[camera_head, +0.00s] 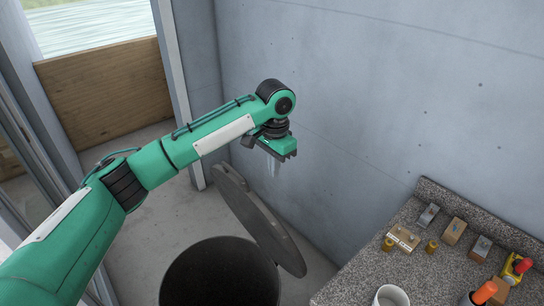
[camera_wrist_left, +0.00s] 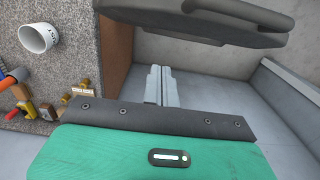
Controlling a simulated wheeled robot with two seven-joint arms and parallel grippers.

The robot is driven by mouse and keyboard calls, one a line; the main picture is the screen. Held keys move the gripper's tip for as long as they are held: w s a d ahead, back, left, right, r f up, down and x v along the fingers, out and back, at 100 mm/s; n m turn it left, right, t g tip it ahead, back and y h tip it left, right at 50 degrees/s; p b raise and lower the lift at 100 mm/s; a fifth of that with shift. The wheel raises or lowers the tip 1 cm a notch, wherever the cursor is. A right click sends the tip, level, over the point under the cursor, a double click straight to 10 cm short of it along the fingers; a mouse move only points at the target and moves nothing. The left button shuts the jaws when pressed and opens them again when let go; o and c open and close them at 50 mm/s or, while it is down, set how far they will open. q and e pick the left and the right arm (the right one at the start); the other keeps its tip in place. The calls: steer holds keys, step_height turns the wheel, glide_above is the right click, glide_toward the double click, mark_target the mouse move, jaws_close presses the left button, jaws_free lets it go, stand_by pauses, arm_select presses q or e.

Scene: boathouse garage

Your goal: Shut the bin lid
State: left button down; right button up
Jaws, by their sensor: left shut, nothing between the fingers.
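The bin (camera_head: 222,272) stands on the floor at the bottom of the head view, its round dark top showing. Its grey round lid (camera_head: 258,222) is open, tilted up on the side towards the back wall. In the left wrist view the lid (camera_wrist_left: 195,22) crosses the top, beyond the fingers. My left gripper (camera_head: 271,168) is above and behind the raised lid, near the wall. Its fingers are shut and empty, also seen pressed together in the left wrist view (camera_wrist_left: 161,86). My right gripper is not in view.
A speckled counter (camera_head: 375,268) stands at the right, with a white mug (camera_head: 391,296), several small blocks and orange-handled tools. The grey wall (camera_head: 370,90) is close behind the lid. A wooden panel (camera_head: 105,90) stands at the left. Bare floor shows left of the bin.

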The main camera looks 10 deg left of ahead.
arm_select(q)
steer(key=f+p, duration=0.1)
steer(key=f, duration=0.1)
steer(key=s+a+f+p, duration=0.1)
steer(key=f+p, duration=0.1)
steer(key=s+a+f+p, duration=0.1)
steer(key=f, duration=0.1)
steer(key=shift+s, duration=0.1)
steer(key=shift+s+a+f+p, duration=0.2)
steer(key=shift+s+a+p, duration=0.1)
steer(key=shift+s+p, duration=0.1)
steer(key=shift+f, duration=0.15)
